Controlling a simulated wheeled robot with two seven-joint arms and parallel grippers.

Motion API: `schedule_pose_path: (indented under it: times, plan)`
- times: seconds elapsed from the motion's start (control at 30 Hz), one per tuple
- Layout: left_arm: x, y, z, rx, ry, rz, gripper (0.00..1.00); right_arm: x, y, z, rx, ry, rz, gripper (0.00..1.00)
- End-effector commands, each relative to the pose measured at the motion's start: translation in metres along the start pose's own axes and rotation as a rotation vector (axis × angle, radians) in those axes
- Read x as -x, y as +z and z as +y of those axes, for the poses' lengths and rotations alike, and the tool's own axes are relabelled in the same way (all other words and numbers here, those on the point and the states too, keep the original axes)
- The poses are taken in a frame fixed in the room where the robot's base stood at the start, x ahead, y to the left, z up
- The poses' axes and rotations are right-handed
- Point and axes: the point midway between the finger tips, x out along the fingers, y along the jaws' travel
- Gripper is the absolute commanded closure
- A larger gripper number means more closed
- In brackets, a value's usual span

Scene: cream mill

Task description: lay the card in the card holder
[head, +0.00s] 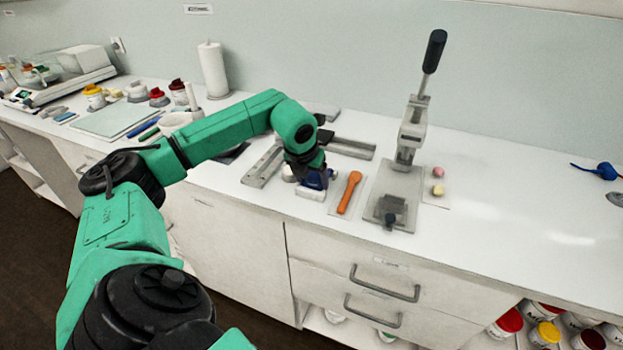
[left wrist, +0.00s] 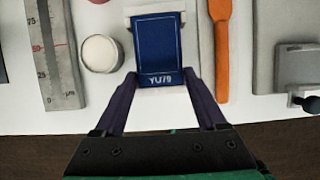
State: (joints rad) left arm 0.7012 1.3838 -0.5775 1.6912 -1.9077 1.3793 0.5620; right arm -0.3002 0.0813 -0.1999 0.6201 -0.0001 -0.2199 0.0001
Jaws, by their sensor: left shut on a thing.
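The blue card (left wrist: 158,45), printed "YU79", lies between the fingertips of my left gripper (left wrist: 161,77) in the left wrist view. The fingers are shut on its near end, one at each side edge. The white card holder (left wrist: 131,13) shows around and behind the card's far end. I cannot tell whether the card rests in it or is just above it. In the head view the left gripper (head: 311,174) is low over the counter, with the card (head: 318,180) under it and the white holder (head: 310,194) just below. My right gripper is in neither view.
An orange-handled tool (head: 349,192) lies close right of the holder, with the lever press (head: 409,150) beyond it. A steel ruler (left wrist: 52,50) and a round white container (left wrist: 100,53) are close on the left.

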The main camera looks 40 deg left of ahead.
Motion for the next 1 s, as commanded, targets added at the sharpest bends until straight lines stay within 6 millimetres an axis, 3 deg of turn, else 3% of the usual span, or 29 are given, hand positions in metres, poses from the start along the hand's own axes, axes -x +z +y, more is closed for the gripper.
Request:
schedule_pose_path:
  times: [0.17,0.2,0.23,0.27,1.0]
  plan:
    - [-0.0013,-0.0016,-0.0003,-0.001,0.000,0.005,0.80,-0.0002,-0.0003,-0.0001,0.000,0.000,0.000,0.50]
    - [-0.0014,-0.0017,-0.0003,-0.001,0.000,0.005,0.15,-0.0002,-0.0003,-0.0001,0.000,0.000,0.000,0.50]
    - [-0.0014,-0.0019,-0.0003,-0.001,0.000,0.006,0.04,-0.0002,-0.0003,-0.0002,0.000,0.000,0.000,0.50]
    - [-0.0015,-0.0019,-0.0002,-0.001,0.000,0.006,0.00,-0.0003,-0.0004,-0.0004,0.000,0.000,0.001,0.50]
    - [-0.0024,-0.0026,0.0008,-0.001,0.004,0.008,0.00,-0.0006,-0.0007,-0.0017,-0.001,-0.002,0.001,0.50]
